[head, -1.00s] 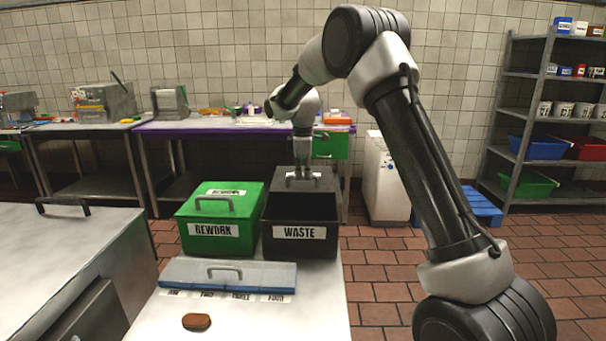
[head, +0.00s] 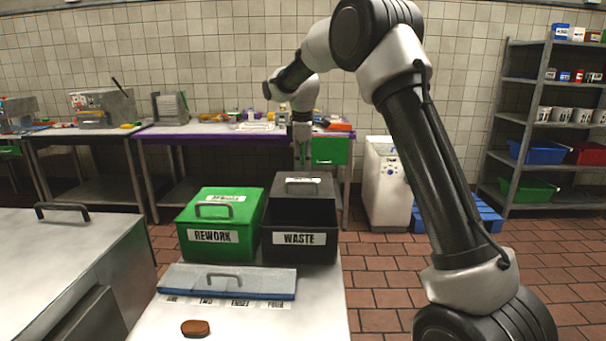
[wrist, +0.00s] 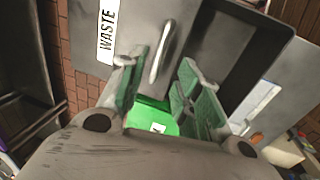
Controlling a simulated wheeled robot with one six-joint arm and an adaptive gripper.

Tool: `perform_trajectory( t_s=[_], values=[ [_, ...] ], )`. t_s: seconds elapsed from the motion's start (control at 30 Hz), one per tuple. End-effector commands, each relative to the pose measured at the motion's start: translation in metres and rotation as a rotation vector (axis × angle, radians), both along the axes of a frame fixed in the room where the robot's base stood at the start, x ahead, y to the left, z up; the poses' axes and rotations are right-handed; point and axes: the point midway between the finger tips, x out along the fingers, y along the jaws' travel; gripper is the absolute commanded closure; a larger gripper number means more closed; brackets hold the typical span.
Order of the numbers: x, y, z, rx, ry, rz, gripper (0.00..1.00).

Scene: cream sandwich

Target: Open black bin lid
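The black bin (head: 300,255), labelled WASTE, stands on the near worktop. Its grey-black lid (head: 322,190), with a handle, is at the back of the bin, and the dark interior shows in front of it. The lid (wrist: 195,25) also shows in the wrist view, with its WASTE label and pale handle (wrist: 161,50). My gripper (head: 302,160) is just above and behind the lid handle in the head view. In the wrist view my gripper's (wrist: 164,62) green-padded fingers are spread apart with nothing clamped. The handle appears beyond the fingertips; the exact gap cannot be told.
A green REWORK bin (head: 212,252), its lid on, stands directly left of the black bin. A low container with a blue-grey lid (head: 260,284) and a brown oval item (head: 195,328) lie in front. A long table (head: 215,131) stands behind.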

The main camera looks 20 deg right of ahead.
Motion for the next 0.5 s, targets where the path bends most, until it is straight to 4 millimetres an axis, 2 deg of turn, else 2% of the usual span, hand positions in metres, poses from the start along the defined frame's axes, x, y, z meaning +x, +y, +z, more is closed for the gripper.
perform_trajectory(
  t_s=[0.03,0.2,0.33,0.5],
  values=[
    [-0.001,0.001,0.012,0.001,-0.006,0.001,0.67],
    [-0.006,0.002,0.040,0.001,-0.003,0.000,0.67],
    [-0.009,0.003,0.050,0.000,-0.001,0.000,0.67],
    [-0.010,0.003,0.052,0.000,0.000,0.000,0.67]
  ],
)
